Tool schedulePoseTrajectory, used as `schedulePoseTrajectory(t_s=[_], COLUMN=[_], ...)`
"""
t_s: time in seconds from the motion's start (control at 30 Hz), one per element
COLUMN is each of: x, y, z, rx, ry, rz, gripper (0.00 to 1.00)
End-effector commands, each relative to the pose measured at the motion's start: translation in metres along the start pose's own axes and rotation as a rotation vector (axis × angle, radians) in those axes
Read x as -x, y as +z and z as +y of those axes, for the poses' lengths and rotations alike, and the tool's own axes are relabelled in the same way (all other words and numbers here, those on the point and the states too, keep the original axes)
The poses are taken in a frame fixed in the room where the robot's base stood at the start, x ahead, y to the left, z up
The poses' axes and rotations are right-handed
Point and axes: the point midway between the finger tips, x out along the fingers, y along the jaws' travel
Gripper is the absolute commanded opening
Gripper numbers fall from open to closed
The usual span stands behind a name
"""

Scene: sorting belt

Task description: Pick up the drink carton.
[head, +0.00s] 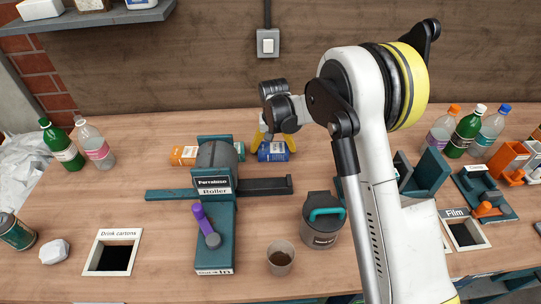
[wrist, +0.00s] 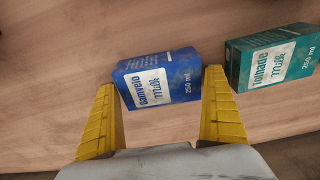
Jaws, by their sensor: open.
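A blue drink carton (wrist: 160,78), labelled Gamvelo Milk 250 ml, lies on the wooden table in the wrist view. In the head view the blue carton (head: 273,152) is right of the roller, partly covered by my gripper (head: 276,138). My gripper (wrist: 160,85) is open, with one yellow finger at each side of the blue carton. The right fingertip is very close to its right end; I cannot tell if they touch. A teal carton (wrist: 274,58), labelled Tolhade Milk, lies right of the right finger in the wrist view.
A grey lidded container (head: 321,222) and a cup (head: 280,258) stand in front. A hole labelled Drink cartons (head: 113,252) is front left.

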Motion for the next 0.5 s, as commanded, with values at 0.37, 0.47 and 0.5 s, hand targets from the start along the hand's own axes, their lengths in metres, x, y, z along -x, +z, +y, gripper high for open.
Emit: schedulePoseTrajectory(t_s=[0.37,0.47,0.5], x=[-0.0012,-0.0012,-0.0011], y=[-0.0001,-0.0001,-0.0001], z=[0.0001,0.0002,0.0002], rx=[0.000,0.000,0.000], ry=[0.000,0.000,0.000], rz=[0.000,0.000,0.000], gripper=[0.80,0.80,0.80])
